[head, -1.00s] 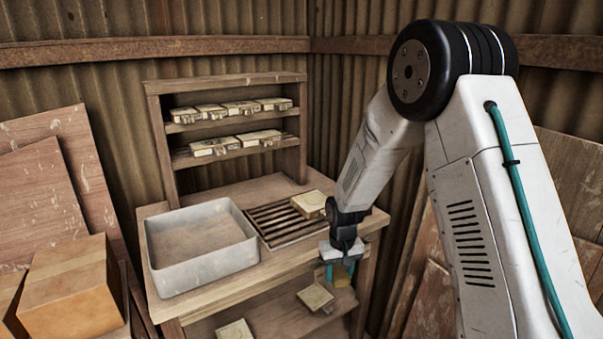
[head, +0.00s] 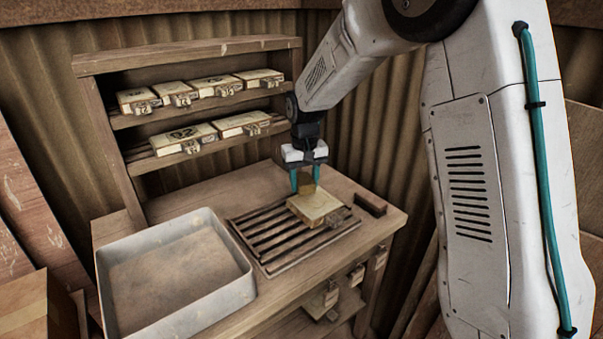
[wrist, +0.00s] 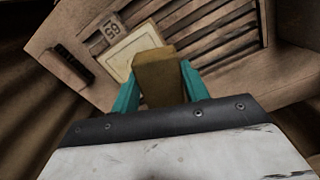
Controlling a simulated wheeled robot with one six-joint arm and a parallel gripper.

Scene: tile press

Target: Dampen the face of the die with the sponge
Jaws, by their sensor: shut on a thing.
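The die is a cream square block (head: 312,207) with a numbered tag, lying on the slatted rack of the bench. In the wrist view the die (wrist: 130,50) shows its pale face and a tag (wrist: 109,29) that seems to read 59. My gripper (head: 307,181) has teal fingers and is shut on the sponge, a yellow-brown block (wrist: 158,75). The sponge (head: 307,190) is right over the back part of the die's face. I cannot tell whether it touches the face. In the wrist view the sponge hides part of the die.
The slatted rack (head: 268,247) lies beside a grey metal tray (head: 240,293) on the bench. A small dark bar (head: 370,204) lies at the right of the bench. A shelf (head: 200,120) with several numbered dies stands behind. More dies sit under the benchtop.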

